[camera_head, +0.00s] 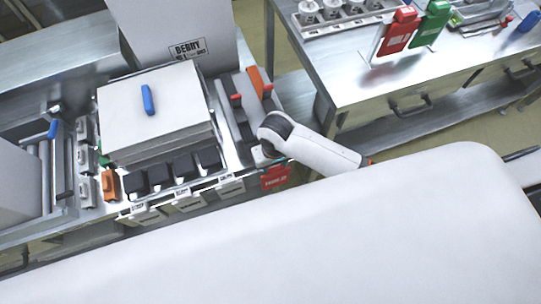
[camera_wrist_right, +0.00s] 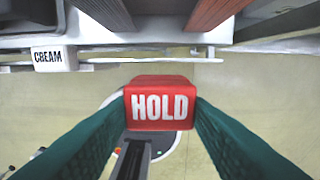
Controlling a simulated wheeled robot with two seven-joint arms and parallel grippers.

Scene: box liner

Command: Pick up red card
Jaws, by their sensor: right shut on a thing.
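The red card (camera_wrist_right: 160,108) with white "HOLD" lettering sits between the two green fingers of my right gripper (camera_wrist_right: 160,112) in the right wrist view. The gripper is shut on it, with a finger against each side. In the head view the red card (camera_head: 275,178) shows at the front edge of the left counter, just below my right wrist; its lettering is too small to read surely. The fingers themselves are hard to make out there. My left gripper is not in view.
The left counter (camera_head: 222,178) holds a white-topped box stack (camera_head: 150,112), dark blocks and an upright white panel (camera_head: 180,35). The right table (camera_head: 350,75) carries another red sign (camera_head: 398,32) and a green sign (camera_head: 432,24).

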